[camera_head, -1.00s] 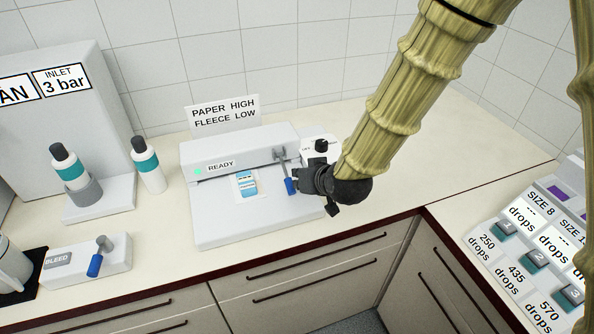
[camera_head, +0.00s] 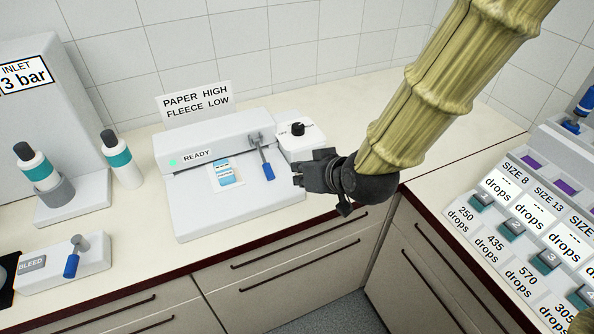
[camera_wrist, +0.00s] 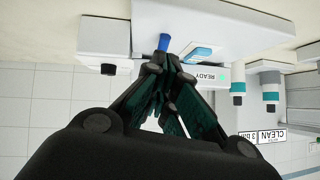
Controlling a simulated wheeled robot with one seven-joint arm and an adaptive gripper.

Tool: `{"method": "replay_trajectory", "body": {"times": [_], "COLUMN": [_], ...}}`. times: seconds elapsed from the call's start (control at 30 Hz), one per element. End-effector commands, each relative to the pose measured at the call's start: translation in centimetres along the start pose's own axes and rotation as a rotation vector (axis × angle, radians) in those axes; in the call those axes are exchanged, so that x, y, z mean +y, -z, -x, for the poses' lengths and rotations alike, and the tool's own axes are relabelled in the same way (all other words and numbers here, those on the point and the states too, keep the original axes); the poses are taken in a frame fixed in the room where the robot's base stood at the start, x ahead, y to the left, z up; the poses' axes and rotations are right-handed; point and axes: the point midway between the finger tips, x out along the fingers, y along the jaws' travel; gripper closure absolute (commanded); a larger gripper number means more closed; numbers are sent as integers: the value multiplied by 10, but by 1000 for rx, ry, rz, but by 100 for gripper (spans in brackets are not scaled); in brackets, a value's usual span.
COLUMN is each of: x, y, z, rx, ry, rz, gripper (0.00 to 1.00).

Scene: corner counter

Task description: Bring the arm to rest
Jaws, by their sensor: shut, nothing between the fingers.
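My gripper (camera_head: 308,174) is shut and empty at the end of my bamboo-textured arm, in front of the white box with the black knob (camera_head: 297,130) in the head view. In the wrist view my gripper (camera_wrist: 157,72) has its fingertips together, and the blue handle tip (camera_wrist: 163,42) shows just past them. The white sealing machine (camera_head: 225,205) has a green light and a READY label. Its blue-tipped lever (camera_head: 264,160) stands to the left of my gripper, apart from it in the head view. A small blue and white packet (camera_head: 227,174) lies on the machine.
A white and teal bottle (camera_head: 122,162) stands on the counter; another sits in a holder (camera_head: 58,195). A BLEED block with a blue lever (camera_head: 72,262) is at front left. A rack of size labels (camera_head: 520,230) is at right. Floor (camera_head: 345,312) shows below the counter corner.

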Motion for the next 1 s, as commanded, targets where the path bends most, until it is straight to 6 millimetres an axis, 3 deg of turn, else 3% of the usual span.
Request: {"method": "replay_trajectory", "body": {"times": [0.57,0.77,1.0], "x": [3,25,61], "y": [-4,-44,-121], "z": [-2,-19,-41], "rx": [-7,-77,-201], "ry": [-3,-32,-91], "rz": [-6,-58,-146], "gripper": [100,100,100]}}
